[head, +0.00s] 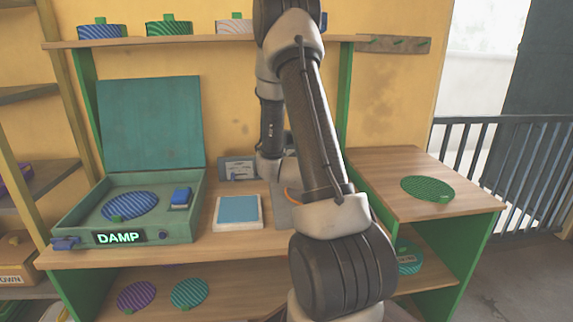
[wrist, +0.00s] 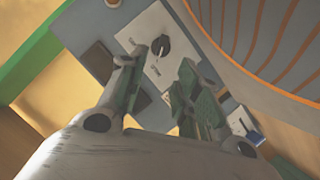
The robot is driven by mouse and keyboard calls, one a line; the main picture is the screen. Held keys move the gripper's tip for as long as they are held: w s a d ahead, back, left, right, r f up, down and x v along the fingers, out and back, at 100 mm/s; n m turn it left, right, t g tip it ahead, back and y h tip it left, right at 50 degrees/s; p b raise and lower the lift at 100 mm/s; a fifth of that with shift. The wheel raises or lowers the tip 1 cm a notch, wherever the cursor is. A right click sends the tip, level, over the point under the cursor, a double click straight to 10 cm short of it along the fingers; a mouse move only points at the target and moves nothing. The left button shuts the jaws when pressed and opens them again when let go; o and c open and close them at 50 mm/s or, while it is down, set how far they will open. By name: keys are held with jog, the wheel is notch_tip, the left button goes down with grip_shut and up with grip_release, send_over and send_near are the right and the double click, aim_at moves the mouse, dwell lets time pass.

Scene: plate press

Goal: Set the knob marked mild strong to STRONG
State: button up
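In the wrist view a dark round knob (wrist: 162,47) with a pale pointer line sits on a white label plate (wrist: 185,65). Small lettering stands at the plate's left and lower sides, too blurred and tilted to read surely. My gripper (wrist: 164,62) is open, with its two green-grey fingers apart. The knob shows in the gap between the fingertips, a little beyond them; I cannot tell whether they touch it. In the head view my arm hides the knob and the fingers.
A green disc (head: 428,188) lies on the right-hand table (head: 385,165).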

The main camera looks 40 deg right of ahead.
jog(key=x, duration=0.7)
jog(key=shift+w+d, duration=0.1)
jog(key=shift+w, duration=0.05)
grip_shut()
